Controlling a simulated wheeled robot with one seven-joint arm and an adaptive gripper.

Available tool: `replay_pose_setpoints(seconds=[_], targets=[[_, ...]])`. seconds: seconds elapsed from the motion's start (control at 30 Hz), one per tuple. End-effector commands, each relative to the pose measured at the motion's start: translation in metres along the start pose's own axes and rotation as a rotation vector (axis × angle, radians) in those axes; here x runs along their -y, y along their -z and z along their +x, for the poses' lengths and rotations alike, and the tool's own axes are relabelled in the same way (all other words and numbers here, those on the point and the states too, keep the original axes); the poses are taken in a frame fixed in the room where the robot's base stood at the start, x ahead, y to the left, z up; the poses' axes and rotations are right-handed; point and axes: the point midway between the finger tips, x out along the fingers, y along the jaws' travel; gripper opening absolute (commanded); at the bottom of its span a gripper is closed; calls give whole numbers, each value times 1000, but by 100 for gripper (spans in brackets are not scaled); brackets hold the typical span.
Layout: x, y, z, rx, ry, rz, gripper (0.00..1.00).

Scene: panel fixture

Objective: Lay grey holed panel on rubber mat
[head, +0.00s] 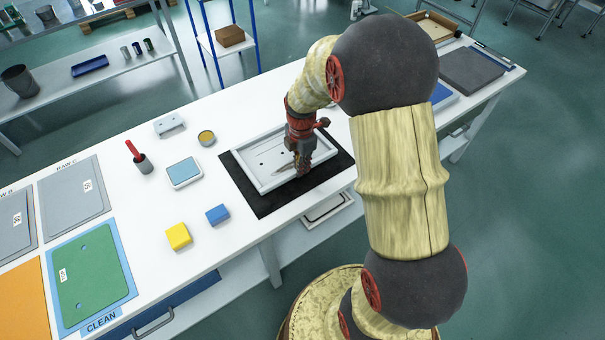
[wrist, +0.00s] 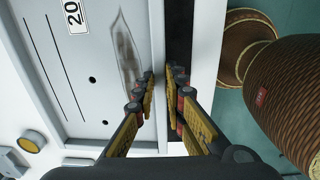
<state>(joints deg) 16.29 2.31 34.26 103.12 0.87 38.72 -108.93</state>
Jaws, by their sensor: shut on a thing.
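The light grey holed panel (head: 262,158), with a raised rim, is over the black rubber mat (head: 252,201), whose border shows around it. I cannot tell whether its underside touches the mat. In the wrist view the panel (wrist: 75,70) shows small dark holes, two long thin lines, a label reading 20 and a pointed brownish mark. My gripper (head: 301,174) is at the panel's near right side. In the wrist view its fingers (wrist: 160,78) are closed on the panel's rim, and the mat (wrist: 180,30) shows as a dark strip beyond it.
Left of the mat stand a blue block (head: 217,214), a yellow block (head: 178,236), a white-framed blue pad (head: 184,172), a round tin (head: 206,138) and a dark cup (head: 143,164) with a red handle. A green panel (head: 88,275) lies at the CLEAN spot. Bare white table separates these.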

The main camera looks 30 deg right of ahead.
Motion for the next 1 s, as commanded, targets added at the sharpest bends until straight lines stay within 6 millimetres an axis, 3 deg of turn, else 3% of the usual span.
replay_pose_setpoints(seconds=[0.17,0.4,0.77,0.8,1.0], targets=[[-2,-7,7,1,-3,2,0],[-1,-10,40,0,-1,-1,0],[-2,-10,42,1,-3,0,0],[-1,-10,44,0,-1,0,12],[-1,-10,43,0,-1,0,24]])
